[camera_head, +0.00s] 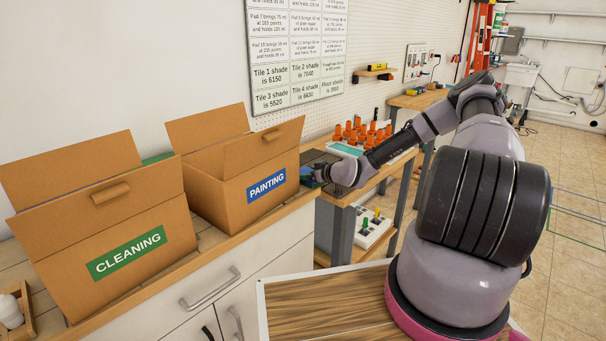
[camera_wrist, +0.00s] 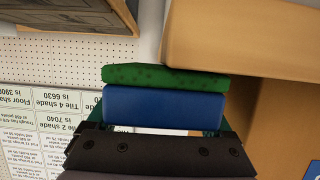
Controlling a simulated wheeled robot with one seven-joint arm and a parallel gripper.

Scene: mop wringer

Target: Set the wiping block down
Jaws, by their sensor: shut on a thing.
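The wiping block (camera_wrist: 165,105) has a blue body and a green dimpled pad. In the wrist view it sits in front of my gripper (camera_wrist: 165,130), which is shut on it. In the head view my gripper (camera_head: 322,177) is at the right side of the PAINTING box, near the wooden bench end. A small blue part of the wiping block (camera_head: 308,179) shows there; most of it is hidden by the gripper. Whether the block touches any surface cannot be told.
The open cardboard PAINTING box (camera_head: 240,175) and CLEANING box (camera_head: 110,215) stand on the cabinet counter (camera_head: 205,240). A rack of orange-topped items (camera_head: 365,135) stands on the bench behind my arm. A wooden-topped surface (camera_head: 325,305) lies in front.

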